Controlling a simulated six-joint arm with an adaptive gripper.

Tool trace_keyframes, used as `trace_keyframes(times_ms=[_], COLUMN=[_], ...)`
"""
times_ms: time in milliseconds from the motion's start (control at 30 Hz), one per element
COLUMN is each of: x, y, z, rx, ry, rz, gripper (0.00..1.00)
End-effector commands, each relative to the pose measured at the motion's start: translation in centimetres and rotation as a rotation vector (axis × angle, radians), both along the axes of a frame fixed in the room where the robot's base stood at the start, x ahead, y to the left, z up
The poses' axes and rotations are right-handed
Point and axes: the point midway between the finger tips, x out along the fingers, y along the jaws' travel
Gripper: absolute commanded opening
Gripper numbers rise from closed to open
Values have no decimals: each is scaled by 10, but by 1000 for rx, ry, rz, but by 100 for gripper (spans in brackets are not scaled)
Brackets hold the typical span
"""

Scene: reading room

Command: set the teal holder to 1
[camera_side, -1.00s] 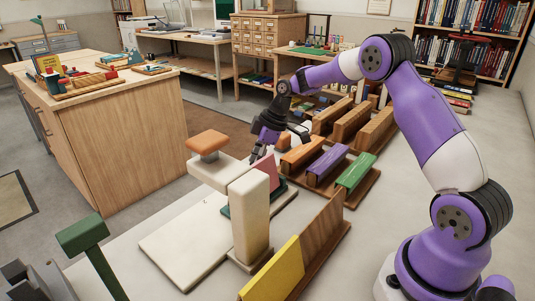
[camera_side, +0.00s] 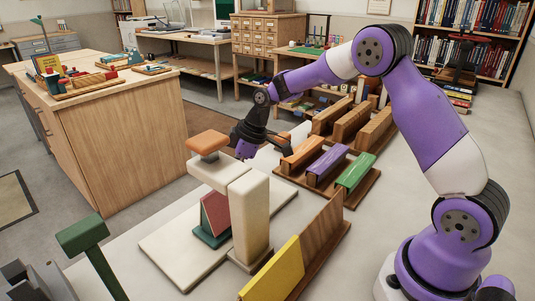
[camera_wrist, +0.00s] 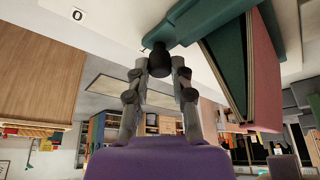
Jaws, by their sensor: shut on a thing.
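The teal holder (camera_side: 210,238) stands on a pale board (camera_side: 172,250), under the arm of a cream post, with a reddish book (camera_side: 215,213) leaning in it. In the wrist view the teal holder (camera_wrist: 220,18) fills the top, with the red book (camera_wrist: 262,75) at the right. My gripper (camera_wrist: 159,68) is shut on a dark round knob (camera_wrist: 158,58) at the holder's edge. A printed 0 (camera_wrist: 77,15) shows left of the holder; I cannot make out a 1. In the side view my gripper (camera_side: 245,150) is behind the cream post, its fingertips hidden.
The cream post (camera_side: 250,220) and its arm with an orange block (camera_side: 208,142) stand close in front of my gripper. A wooden rack with orange, purple (camera_side: 328,165) and green blocks is right.

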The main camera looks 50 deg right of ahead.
Motion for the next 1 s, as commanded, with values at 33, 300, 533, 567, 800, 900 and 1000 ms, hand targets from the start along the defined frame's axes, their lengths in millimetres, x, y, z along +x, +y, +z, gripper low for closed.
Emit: trace_keyframes(times_ms=[33, 300, 533, 567, 800, 900, 1000], x=[1, 1, 0, 0, -4, -10, -17], y=[-1, -1, -1, -1, -7, -13, -19], z=[-1, -1, -1, -1, 18, 39, 61], rx=[-1, -1, -1, -1, -1, -1, -3], ry=[-2, -1, -1, -1, -5, -5, -5], rz=[-5, -5, -3, -3, -4, -5, -5], gripper=[0, 56, 56, 56, 56, 56, 56])
